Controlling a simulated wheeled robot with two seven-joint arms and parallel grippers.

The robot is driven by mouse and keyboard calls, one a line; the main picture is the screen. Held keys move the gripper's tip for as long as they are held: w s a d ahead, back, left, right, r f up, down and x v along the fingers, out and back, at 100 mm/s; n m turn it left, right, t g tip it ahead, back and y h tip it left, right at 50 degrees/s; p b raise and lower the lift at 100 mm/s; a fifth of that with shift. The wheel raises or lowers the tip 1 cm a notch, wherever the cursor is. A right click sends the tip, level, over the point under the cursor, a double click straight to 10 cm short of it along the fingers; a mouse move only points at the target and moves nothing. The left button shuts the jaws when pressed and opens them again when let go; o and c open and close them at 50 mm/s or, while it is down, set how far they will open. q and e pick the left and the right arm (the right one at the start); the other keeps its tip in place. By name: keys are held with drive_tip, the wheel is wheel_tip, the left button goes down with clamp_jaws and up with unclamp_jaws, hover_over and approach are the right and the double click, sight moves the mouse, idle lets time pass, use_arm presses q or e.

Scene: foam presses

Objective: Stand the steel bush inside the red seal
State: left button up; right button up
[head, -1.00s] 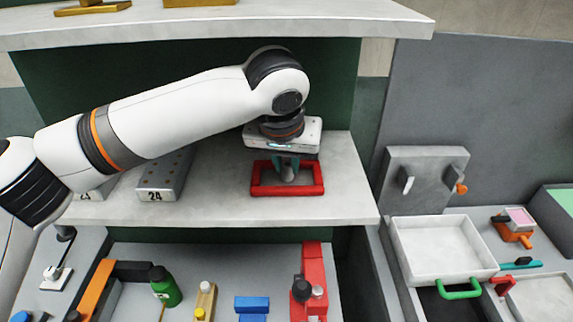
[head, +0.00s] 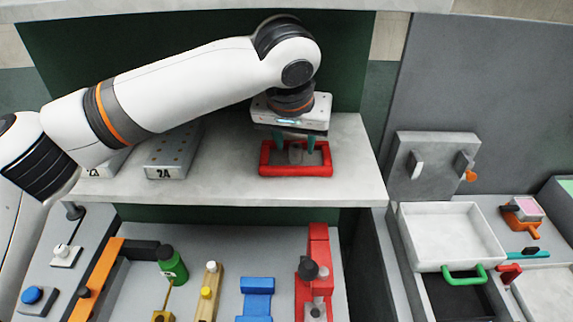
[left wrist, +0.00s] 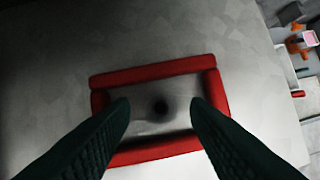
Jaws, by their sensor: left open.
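The red seal (head: 265,160) is a rectangular red frame lying on the upper shelf. The steel bush (head: 296,154) stands upright inside it, near the middle, apart from its walls. In the left wrist view the bush (left wrist: 160,107) appears end-on as a dark round spot, with the red seal (left wrist: 155,72) around it. My left gripper (head: 295,145) is open and empty just above the bush, one finger on each side. It also shows in the left wrist view (left wrist: 160,106), fingers spread wide. My right gripper is not in view.
Grey perforated blocks, one marked 24 (head: 172,155), stand left of the seal on the pale shelf (head: 225,180). The shelf edge runs in front. Below are a green bottle (head: 172,265), a blue block (head: 257,290) and a red fixture (head: 318,260). A white tray (head: 450,235) is at right.

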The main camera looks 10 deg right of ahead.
use_arm(q)
drive_tip(key=s+a+b, duration=0.4)
drive_tip(key=s+b, duration=0.1)
drive_tip(key=s, duration=0.6)
drive_tip(key=shift+s+a+r, duration=0.15)
drive_tip(key=shift+a+r, duration=0.05)
drive_tip(key=shift+a, duration=0.15)
